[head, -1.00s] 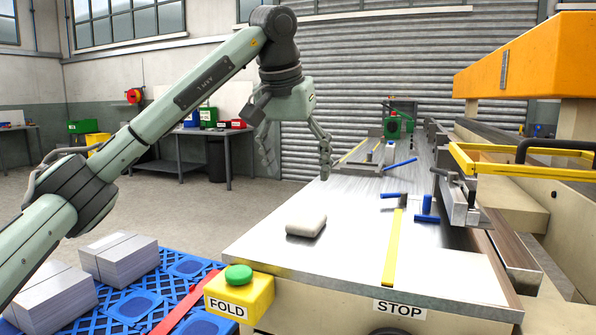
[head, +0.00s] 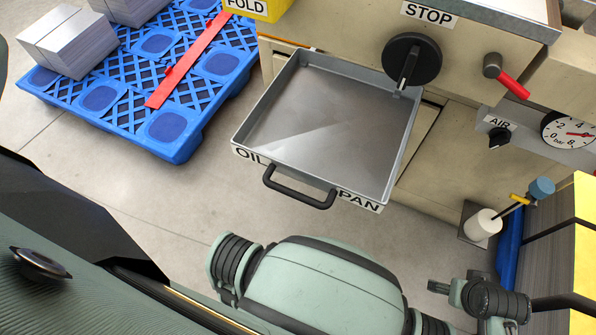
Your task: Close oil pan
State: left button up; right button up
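The oil pan (head: 330,125) is a shallow grey metal tray pulled out from the front of the cream machine in the head view. Its front face carries the label OIL PAN and a black bar handle (head: 299,188). The inside looks empty, with a shiny floor. One of my arms shows at the bottom centre, below the pan and apart from the handle.
Above the pan is a black rotary knob (head: 411,61) under a STOP label. A red-handled lever (head: 508,83) and a pressure gauge (head: 573,131) are at right. A blue pallet (head: 187,136) with sheet stacks (head: 68,41) stands at left. Bare floor lies before the pan.

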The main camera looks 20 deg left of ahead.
aim_at(339, 128)
jog(key=k+j, duration=0.2)
jog(key=j, duration=0.15)
jog(key=k+j, duration=0.25)
jog(key=j, duration=0.15)
jog(key=k+j, duration=0.2)
jog(key=j, duration=0.15)
